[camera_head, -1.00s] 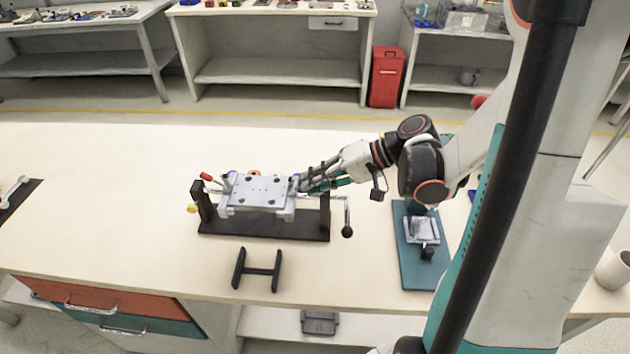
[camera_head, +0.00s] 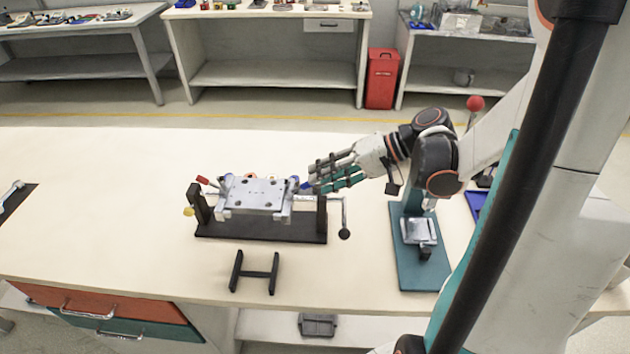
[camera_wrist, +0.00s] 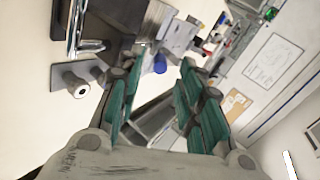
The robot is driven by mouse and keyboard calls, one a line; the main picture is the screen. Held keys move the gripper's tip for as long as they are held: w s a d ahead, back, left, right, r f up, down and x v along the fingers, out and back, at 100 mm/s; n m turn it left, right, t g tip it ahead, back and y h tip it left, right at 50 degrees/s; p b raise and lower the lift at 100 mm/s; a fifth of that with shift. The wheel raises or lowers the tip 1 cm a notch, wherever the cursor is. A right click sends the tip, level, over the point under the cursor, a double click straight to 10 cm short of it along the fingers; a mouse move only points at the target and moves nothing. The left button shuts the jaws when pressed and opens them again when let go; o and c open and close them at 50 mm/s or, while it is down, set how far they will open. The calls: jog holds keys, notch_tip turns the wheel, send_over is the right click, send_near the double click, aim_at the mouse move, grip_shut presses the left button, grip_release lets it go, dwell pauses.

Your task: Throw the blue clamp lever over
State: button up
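The blue clamp lever (camera_head: 296,181) shows as a small blue end at the right end of the fixture's grey plate (camera_head: 254,193). In the wrist view its blue knob (camera_wrist: 160,64) appears between and beyond the fingertips, with no finger closed on it. My gripper (camera_head: 313,178) is just right of the lever, its teal-padded fingers pointing left towards it. The wrist view shows the gripper (camera_wrist: 161,72) open and empty, with its fingers spread. Much of the lever's arm is hidden or too small to make out.
A red lever (camera_head: 203,180) and yellow knob (camera_head: 189,211) are on the fixture's left. A crank handle (camera_head: 344,212) hangs on its right. A black H-shaped stand (camera_head: 254,272) lies in front. A teal-based device (camera_head: 420,250) stands right. The table's left is mostly clear.

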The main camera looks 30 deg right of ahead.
jog(key=shift+v, duration=2)
